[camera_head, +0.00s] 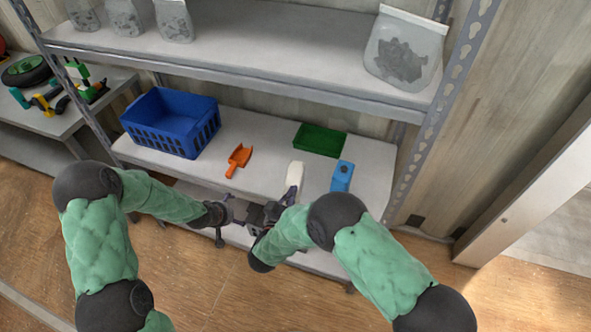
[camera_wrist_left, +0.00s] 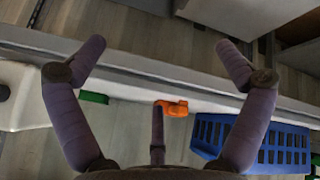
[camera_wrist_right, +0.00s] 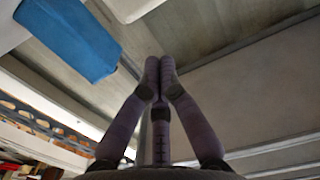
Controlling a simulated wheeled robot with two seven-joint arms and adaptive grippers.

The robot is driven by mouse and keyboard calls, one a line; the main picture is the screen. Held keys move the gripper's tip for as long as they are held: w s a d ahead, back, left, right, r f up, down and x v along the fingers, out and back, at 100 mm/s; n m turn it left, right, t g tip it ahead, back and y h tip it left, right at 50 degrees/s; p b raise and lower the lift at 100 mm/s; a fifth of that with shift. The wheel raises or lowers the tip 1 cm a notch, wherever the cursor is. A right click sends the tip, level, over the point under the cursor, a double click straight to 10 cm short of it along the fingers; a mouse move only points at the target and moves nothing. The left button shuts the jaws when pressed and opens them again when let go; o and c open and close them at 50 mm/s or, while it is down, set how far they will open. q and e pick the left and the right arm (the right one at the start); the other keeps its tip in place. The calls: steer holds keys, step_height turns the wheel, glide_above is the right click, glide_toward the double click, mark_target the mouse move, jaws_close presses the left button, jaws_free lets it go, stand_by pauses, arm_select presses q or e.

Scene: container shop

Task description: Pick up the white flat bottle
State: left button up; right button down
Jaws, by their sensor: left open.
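The white flat bottle (camera_head: 296,172) stands near the front of the middle shelf in the head view, between the orange scoop and the blue bottle. My right gripper (camera_head: 289,196) is just in front of it, partly hiding its lower part; I cannot tell whether they touch. In the right wrist view the right gripper's fingers (camera_wrist_right: 158,72) are together with nothing visible between them. A white shape at the top edge there may be the bottle. My left gripper (camera_wrist_left: 160,55) is open and empty, left of the right gripper, in front of the shelf.
On the middle shelf (camera_head: 240,125) are a blue basket (camera_head: 172,122), an orange scoop (camera_head: 238,160), a green tray (camera_head: 320,139) and a blue bottle (camera_head: 342,176). The upper shelf (camera_head: 255,40) hangs above. A metal upright (camera_head: 430,130) stands at the right.

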arm_select(q)
steer(key=w+a+r+n+t+y, duration=0.2)
steer(key=w+a+r+t, duration=0.1)
steer(key=w+a+r, duration=0.85)
step_height(320, 180, up, 5)
steer(key=m+g, duration=0.5)
steer(key=m, duration=0.4)
glide_above(298, 180)
steer(key=s+a, duration=0.1)
steer(key=shift+s+a+r, duration=0.1)
steer(key=shift+s+r, duration=0.05)
steer(key=shift+r, duration=0.05)
steer(key=shift+s+d, duration=0.2)
steer(key=shift+s, duration=0.25)
steer(key=shift+f, duration=0.1)
steer(key=x, duration=1.2)
steer(key=shift+d, duration=0.3)
